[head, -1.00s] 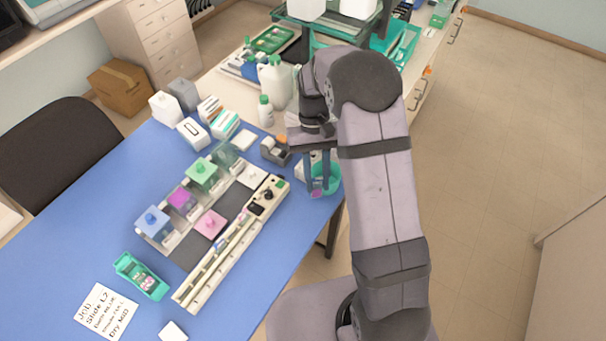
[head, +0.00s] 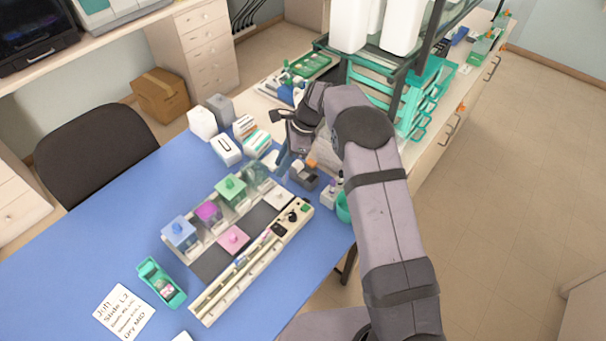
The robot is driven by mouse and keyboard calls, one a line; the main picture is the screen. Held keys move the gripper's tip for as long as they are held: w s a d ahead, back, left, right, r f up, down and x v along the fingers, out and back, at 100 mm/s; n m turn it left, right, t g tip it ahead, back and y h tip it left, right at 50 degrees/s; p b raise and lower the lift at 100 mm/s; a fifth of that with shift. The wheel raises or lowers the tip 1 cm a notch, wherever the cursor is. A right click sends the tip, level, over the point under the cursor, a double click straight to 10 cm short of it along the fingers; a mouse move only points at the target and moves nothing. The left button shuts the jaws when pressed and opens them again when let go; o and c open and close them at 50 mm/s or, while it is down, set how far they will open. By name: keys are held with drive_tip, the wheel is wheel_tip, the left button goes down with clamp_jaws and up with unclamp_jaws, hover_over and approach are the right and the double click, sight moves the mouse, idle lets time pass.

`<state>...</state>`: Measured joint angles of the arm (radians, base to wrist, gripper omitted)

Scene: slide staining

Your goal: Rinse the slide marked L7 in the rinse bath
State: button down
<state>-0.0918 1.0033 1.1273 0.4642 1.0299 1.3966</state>
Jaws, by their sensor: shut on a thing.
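My gripper (head: 284,158) hangs above the back right of the blue table, behind the row of staining jars. Its fingers are shut on a thin thing, likely the slide, which is too small and blurred to make out; no L7 mark is readable. Nearer are jars with green (head: 231,190), magenta (head: 208,213) and blue (head: 179,233) contents. A teal slide box (head: 161,283) lies at the front left.
A pink lid (head: 233,239) and a white lid (head: 278,198) lie on dark mats beside the long white rail (head: 250,268). A teal bowl (head: 343,208) is partly behind my arm. Small boxes (head: 226,149) stand behind the jars. A job card (head: 124,311) lies front left.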

drive_tip(key=w+a+r+m+t+h+p, duration=0.1)
drive_tip(key=w+a+r+m+t, duration=0.1)
drive_tip(key=w+a+m, duration=0.4)
drive_tip(key=shift+w+a+m+t, duration=0.25)
drive_tip(key=shift+a+m+t, duration=0.35)
drive_tip(key=shift+a+m, duration=1.1)
drive_tip(key=shift+f, duration=0.2)
drive_tip(key=shift+f+b, duration=2.8)
drive_tip(key=shift+f, duration=1.25)
drive_tip(key=shift+r, duration=0.1)
wheel_tip(320, 180, up, 9)
drive_tip(key=p, duration=0.7)
drive_tip(key=shift+r, duration=0.2)
